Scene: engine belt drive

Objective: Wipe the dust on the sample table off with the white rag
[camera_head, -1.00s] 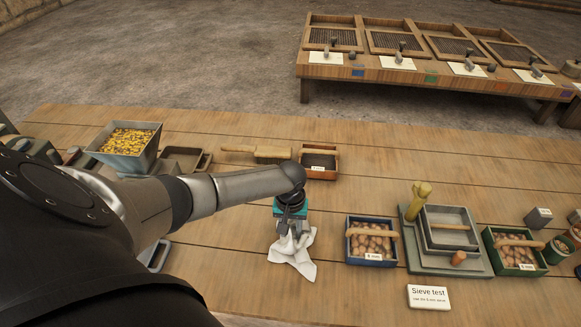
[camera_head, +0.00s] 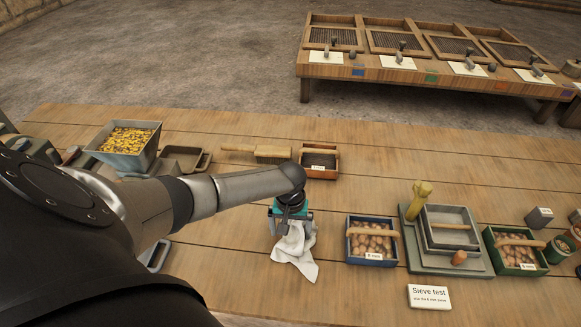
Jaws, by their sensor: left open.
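The white rag (camera_head: 298,249) lies crumpled on the wooden sample table (camera_head: 340,296), with one corner trailing toward the front. My left gripper (camera_head: 291,222) is directly over the rag, pointing down, with its fingers at the rag's upper part. The gripper is open; whether its fingers touch the cloth is hard to tell. I cannot make out dust on the table. My right gripper does not show.
Right of the rag are a blue box (camera_head: 371,241) of brown lumps, a sieve stand (camera_head: 446,240), a green box (camera_head: 515,251) and a "Sieve test" card (camera_head: 429,297). A brush (camera_head: 257,152) and small wooden box (camera_head: 319,161) lie behind. A hopper (camera_head: 126,143) stands at left.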

